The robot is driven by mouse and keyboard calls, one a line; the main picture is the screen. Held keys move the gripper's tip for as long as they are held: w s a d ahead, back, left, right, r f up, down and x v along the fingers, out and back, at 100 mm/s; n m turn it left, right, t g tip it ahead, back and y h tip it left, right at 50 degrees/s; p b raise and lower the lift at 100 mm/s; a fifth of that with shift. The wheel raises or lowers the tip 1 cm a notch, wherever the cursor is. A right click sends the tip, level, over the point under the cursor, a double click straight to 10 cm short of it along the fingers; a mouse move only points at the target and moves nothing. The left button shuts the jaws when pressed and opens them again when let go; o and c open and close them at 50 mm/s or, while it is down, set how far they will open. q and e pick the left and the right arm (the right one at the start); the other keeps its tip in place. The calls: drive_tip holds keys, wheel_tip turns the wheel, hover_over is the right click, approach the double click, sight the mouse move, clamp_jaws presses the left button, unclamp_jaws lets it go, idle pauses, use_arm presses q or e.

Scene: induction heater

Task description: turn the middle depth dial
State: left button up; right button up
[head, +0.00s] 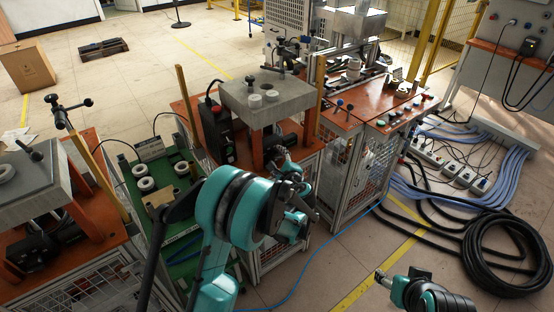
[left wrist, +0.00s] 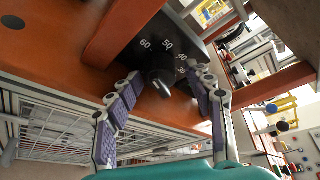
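The middle heater's dial is a black knob (left wrist: 161,84) on a dark face with white numbers, among them 60, 50 and 40, in the left wrist view. In the head view its dark housing (head: 281,139) sits under the middle grey block, and the knob itself is hidden by my gripper. My left gripper (left wrist: 166,78) is open, one purple-padded finger on each side of the knob. Gaps seem to show between pads and knob; contact is unclear. In the head view the left gripper (head: 290,172) is at the housing's front. Part of my right arm (head: 425,292) shows at bottom right; its finger state is unclear.
Orange legs (left wrist: 122,32) flank the dial under the middle grey block (head: 262,98). A similar heater (head: 30,185) stands at left. A green bench (head: 160,177) with rings lies between them. A black cable coil (head: 508,248) lies on the floor at right.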

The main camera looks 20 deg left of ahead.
use_arm(q)
drive_tip(key=v, duration=0.8)
idle(0.6)
drive_tip(key=s+a+r+n+g+h, duration=0.1)
drive_tip(key=s+a+r+n+g, duration=0.1)
drive_tip(key=s+a+n, duration=0.3)
drive_tip(key=s+r+n+g+h, duration=0.2)
drive_tip(key=s+n, duration=0.1)
drive_tip(key=s, duration=0.4)
drive_tip(key=s+d+n+h, duration=0.2)
drive_tip(key=s+n, duration=0.2)
drive_tip(key=s, duration=0.5)
drive_tip(key=s+d+f+n+g+h, duration=0.1)
drive_tip(key=s+d+n+h, duration=0.1)
drive_tip(key=s+n, duration=0.3)
drive_tip(key=s+h, duration=0.1)
drive_tip(key=s, duration=0.3)
drive_tip(key=shift+f+n, duration=0.3)
drive_tip(key=shift+f, duration=0.05)
